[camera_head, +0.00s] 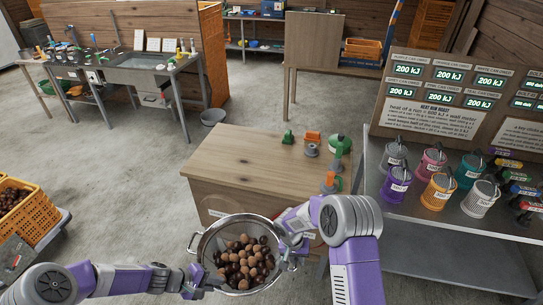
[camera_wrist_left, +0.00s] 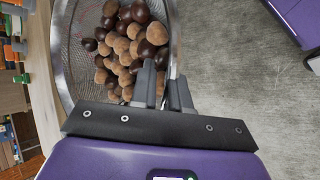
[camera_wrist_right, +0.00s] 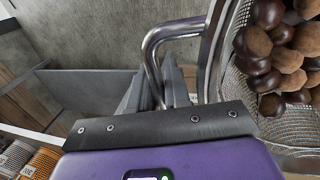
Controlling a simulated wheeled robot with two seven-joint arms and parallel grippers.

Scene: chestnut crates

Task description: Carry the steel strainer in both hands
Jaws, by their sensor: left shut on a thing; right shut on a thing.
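The steel strainer (camera_head: 207,243) is a round mesh bowl with a shiny rim, held in front of me at the bottom of the head view. It holds several dark and light brown chestnuts (camera_head: 243,262). My left gripper (camera_head: 200,282) is shut on the strainer's rim at its lower left; the left wrist view shows the fingers (camera_wrist_left: 162,85) across the rim. My right gripper (camera_head: 291,252) is shut on the strainer's wire handle at the right side; the right wrist view shows the handle (camera_wrist_right: 153,50) between the fingers (camera_wrist_right: 160,85). The strainer looks roughly level.
A wooden table (camera_head: 240,155) with small green and orange items stands just beyond the strainer. A grey shelf (camera_head: 430,215) with several coloured cans is at right. A yellow crate (camera_head: 40,222) of chestnuts is at left. A sink bench (camera_head: 150,75) stands at back left. Open concrete floor lies between.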

